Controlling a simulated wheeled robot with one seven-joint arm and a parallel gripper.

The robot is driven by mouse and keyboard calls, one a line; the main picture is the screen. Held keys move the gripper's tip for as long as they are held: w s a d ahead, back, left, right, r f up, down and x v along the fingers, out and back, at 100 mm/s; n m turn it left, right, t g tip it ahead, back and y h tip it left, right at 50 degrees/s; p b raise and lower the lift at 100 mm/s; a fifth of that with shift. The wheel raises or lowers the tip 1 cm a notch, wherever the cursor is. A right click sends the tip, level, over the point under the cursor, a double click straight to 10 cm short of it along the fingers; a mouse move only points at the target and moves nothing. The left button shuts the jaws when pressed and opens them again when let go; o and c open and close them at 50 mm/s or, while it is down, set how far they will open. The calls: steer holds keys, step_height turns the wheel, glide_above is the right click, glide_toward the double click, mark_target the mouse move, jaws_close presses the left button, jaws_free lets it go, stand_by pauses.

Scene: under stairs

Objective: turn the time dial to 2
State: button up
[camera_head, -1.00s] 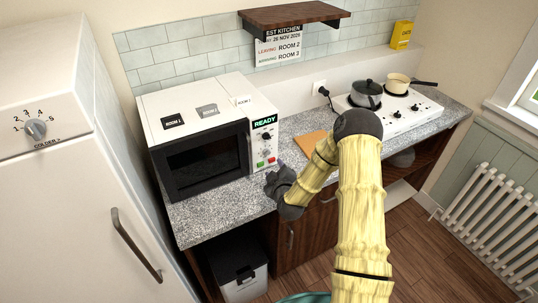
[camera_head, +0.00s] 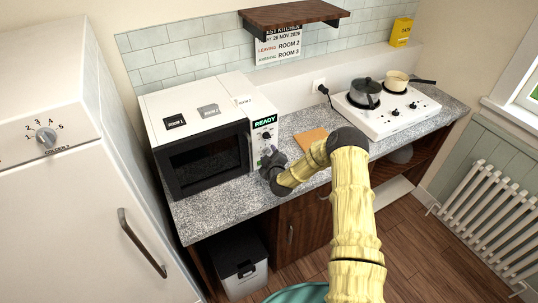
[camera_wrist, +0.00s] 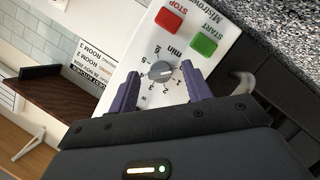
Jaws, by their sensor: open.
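The white microwave (camera_head: 200,125) stands on the counter with a black door and a "READY" display (camera_head: 265,122). In the wrist view its grey time dial (camera_wrist: 161,71) is marked "min", with numbers around it. I cannot clearly tell which number its pointer faces. My gripper (camera_wrist: 158,84) is open, with one purple finger on each side of the dial; contact is not clear. In the head view my gripper (camera_head: 270,163) is at the lower control panel and hides the buttons there.
The red STOP button (camera_wrist: 169,20) and green START button (camera_wrist: 204,46) are close to the dial. A wooden board (camera_head: 310,140) lies right of the microwave. A hob (camera_head: 395,115) with two pots is further right. The fridge (camera_head: 60,200) stands at left.

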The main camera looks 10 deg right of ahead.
steer(key=c, duration=1)
